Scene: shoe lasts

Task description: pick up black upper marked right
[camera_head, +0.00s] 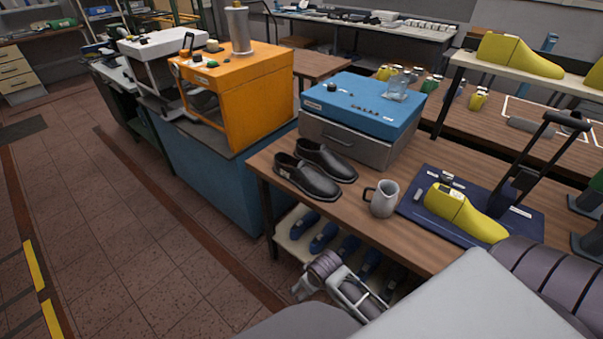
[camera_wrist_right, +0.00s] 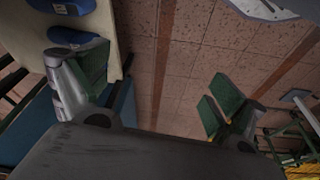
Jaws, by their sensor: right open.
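Two black shoe uppers stand side by side on the brown wooden table (camera_head: 262,162), left of the grey jug. One black upper (camera_head: 306,179) is nearer the front edge; the other black upper (camera_head: 327,160) is just behind it. I cannot read any marking that tells which is the right one. My right gripper (camera_head: 325,283) is below and in front of the tabletop, apart from both uppers. In the right wrist view my right gripper (camera_wrist_right: 160,85) has its green-padded fingers wide apart with nothing between them. The left gripper does not show.
A grey jug (camera_head: 384,199) stands right of the uppers. A blue-topped grey box (camera_head: 362,130) stands behind them. A yellow last (camera_head: 464,213) lies on a dark blue mat (camera_head: 414,209). Blue lasts (camera_head: 323,237) sit on the shelf under the table, near my gripper. Open floor lies left.

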